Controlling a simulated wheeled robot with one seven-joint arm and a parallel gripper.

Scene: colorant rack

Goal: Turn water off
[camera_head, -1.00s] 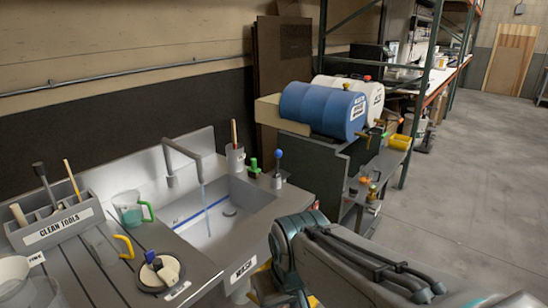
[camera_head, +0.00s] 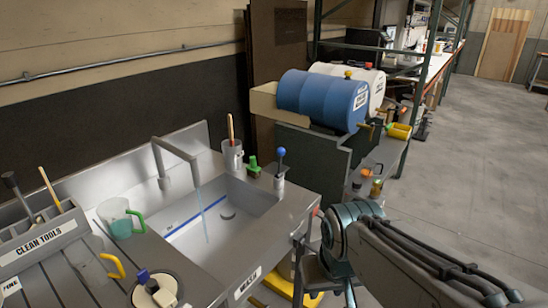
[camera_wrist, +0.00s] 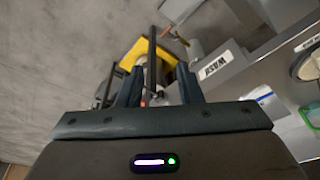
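A grey bent faucet (camera_head: 172,150) stands behind the sink (camera_head: 262,196) in the head view. A thin stream of water (camera_head: 203,215) falls from its spout into the basin. A short lever with a blue ball top (camera_head: 281,153) stands upright on a grey base at the sink's right rim. My gripper (camera_wrist: 158,82) shows in the wrist view with its two fingers apart and nothing seen held between them. It points down over the floor, off the front of the sink counter, away from the faucet and lever. My gripper is hidden in the head view.
A green-topped item (camera_head: 253,166) and a grey cup of tools (camera_head: 232,156) stand beside the lever. A measuring jug (camera_head: 118,218) stands left of the sink. A blue barrel (camera_head: 318,98) lies behind, on the right. A yellow object (camera_wrist: 135,52) is below my gripper. Open floor lies right.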

